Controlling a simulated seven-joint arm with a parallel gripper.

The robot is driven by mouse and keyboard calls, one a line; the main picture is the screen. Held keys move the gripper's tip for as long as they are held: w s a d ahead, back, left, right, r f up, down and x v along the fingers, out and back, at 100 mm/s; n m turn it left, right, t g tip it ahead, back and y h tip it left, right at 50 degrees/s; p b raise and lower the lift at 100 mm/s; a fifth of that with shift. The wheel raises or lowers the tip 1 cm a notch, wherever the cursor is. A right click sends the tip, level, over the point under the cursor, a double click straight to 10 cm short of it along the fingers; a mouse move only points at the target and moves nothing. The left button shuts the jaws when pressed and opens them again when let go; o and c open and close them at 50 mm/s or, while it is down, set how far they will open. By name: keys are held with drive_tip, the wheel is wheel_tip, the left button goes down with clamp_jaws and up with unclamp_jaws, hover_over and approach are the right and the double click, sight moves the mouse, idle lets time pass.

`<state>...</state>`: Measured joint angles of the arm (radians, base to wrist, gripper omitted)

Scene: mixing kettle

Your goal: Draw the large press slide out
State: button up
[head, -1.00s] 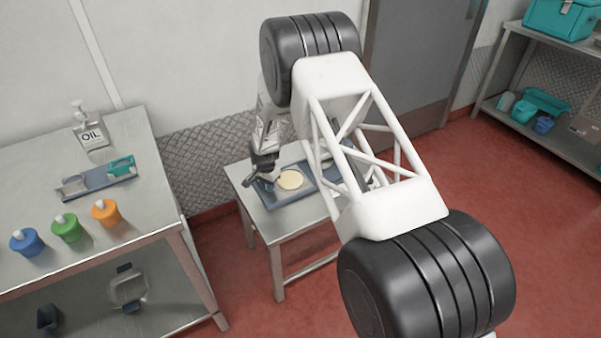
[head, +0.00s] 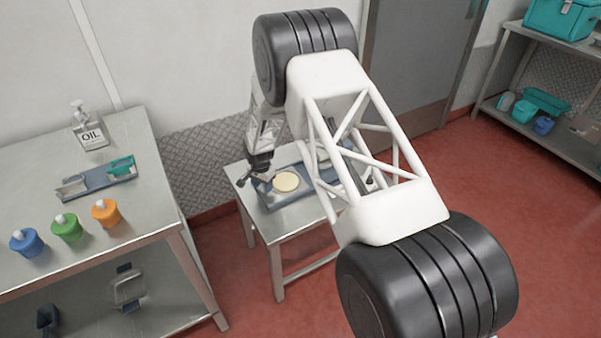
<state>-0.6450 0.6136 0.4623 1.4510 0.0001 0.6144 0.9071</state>
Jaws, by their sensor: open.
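A low blue-grey unit (head: 287,199) lies on the small metal table in the middle, with a pale cream disc (head: 285,181) on it. I cannot tell which part of this unit is the large press slide. My gripper (head: 263,178) is open at the unit's left end, beside the disc. I cannot tell whether its fingers touch anything. My own white lattice arm link hides much of the unit's right side.
A shelf with teal boxes (head: 560,18) stands at the far right. Red floor lies open between.

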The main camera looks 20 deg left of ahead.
drive_tip(key=shift+r, duration=2.95)
drive_tip(key=shift+r, duration=0.1)
wheel_tip(320, 180, up, 7)
